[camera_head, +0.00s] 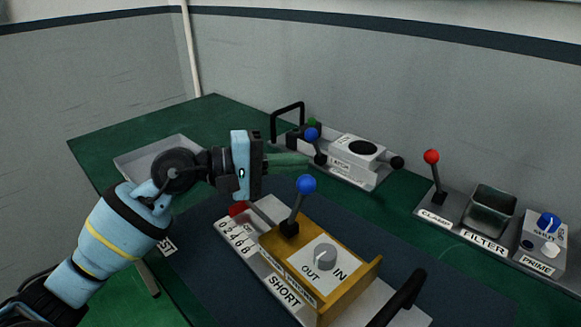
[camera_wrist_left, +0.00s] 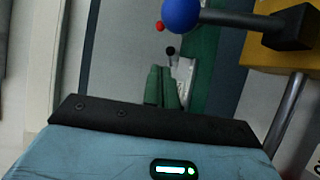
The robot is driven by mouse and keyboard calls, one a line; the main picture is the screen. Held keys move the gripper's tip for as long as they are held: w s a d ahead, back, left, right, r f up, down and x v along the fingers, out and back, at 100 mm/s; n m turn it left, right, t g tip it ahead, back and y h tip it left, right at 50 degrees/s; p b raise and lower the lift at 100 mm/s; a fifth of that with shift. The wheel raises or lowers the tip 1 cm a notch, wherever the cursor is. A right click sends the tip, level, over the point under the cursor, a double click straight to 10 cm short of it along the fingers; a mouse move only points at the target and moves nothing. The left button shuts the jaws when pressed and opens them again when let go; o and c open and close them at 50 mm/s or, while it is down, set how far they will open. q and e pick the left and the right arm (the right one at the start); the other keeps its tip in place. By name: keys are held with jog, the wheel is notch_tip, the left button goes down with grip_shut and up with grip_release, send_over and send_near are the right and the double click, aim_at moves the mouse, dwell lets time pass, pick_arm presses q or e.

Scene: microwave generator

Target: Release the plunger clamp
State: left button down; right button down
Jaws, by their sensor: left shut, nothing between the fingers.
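A yellow block (camera_head: 346,295) stands on the front device, with a grey dial (camera_head: 325,256) marked OUT and IN on top. A lever with a blue ball (camera_head: 306,184) rises from its back left corner, tilted right. The small label on the block's front side is hard to read. My left gripper (camera_head: 304,160) is shut and empty, behind and above this lever, its green fingers pointing right. In the left wrist view, the fingers (camera_wrist_left: 163,88) are together, and the blue ball (camera_wrist_left: 180,14) is apart from them. My right gripper is not in view.
Another lever with a red ball (camera_head: 431,157) stands at right by a CLAMP label and a filter bin (camera_head: 490,211). A device with a blue-ball lever (camera_head: 312,134) and a black handle (camera_head: 287,118) is at the back. An empty tray (camera_head: 128,163) lies left.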

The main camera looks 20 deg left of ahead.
aim_at(299, 200)
pick_arm(q)
jog(key=s, duration=0.1)
jog(key=s+d+p, duration=0.1)
jog(key=s, duration=0.1)
jog(key=shift+s+d+r, duration=0.1)
jog(key=shift+s+d, duration=0.15)
jog(key=shift+d, duration=0.05)
dwell(0.3)
